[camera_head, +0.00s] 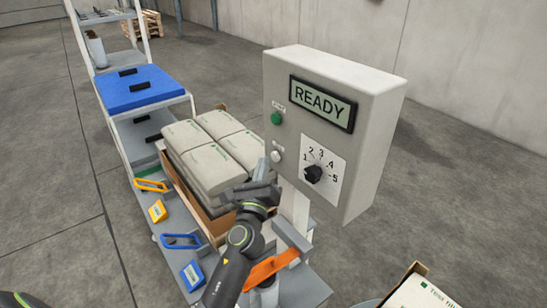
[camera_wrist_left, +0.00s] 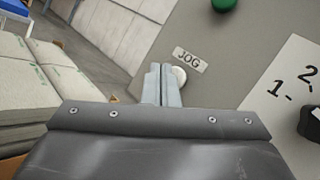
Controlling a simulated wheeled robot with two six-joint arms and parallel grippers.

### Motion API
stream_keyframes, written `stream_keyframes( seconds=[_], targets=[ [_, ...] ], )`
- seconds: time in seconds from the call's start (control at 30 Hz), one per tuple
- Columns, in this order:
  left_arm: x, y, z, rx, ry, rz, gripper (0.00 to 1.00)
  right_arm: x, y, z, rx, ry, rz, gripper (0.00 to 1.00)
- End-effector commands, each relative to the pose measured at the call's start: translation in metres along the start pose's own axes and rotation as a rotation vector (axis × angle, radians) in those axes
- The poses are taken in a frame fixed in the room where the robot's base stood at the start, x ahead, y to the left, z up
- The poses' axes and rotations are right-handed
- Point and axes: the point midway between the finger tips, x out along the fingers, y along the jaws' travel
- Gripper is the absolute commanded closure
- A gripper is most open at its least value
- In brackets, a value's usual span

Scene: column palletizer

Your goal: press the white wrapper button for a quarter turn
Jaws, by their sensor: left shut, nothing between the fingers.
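The white button (camera_head: 277,156) sits on the front of the grey control box (camera_head: 340,82), below the green button (camera_head: 276,118). In the left wrist view the white button (camera_wrist_left: 179,75) shows beside a JOG label (camera_wrist_left: 190,59). My left gripper (camera_head: 262,168) is shut and empty, its fingertips close to the white button at its left. In the left wrist view the fingertips (camera_wrist_left: 162,70) overlap the button's left edge; I cannot tell whether they touch it. The box's display (camera_head: 322,101) reads READY. My right gripper is not in view.
A black dial (camera_head: 313,174) with numbers is right of the button. Stacked grey bags (camera_head: 215,150) stand left of the box. Blue and yellow handled items lie on the grey base, with an orange bar (camera_head: 270,268) in front. An open carton (camera_head: 420,290) is at bottom right.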

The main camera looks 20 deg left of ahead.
Motion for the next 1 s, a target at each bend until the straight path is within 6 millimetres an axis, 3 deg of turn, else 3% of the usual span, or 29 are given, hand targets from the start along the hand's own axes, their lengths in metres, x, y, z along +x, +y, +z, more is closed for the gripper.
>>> stream_keyframes(
  seconds=[1.0],
  targets=[
    [0.0081, -0.0061, -0.0059, 0.000, 0.000, 0.000, 1.00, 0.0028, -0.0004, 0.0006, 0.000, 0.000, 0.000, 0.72]
  ],
)
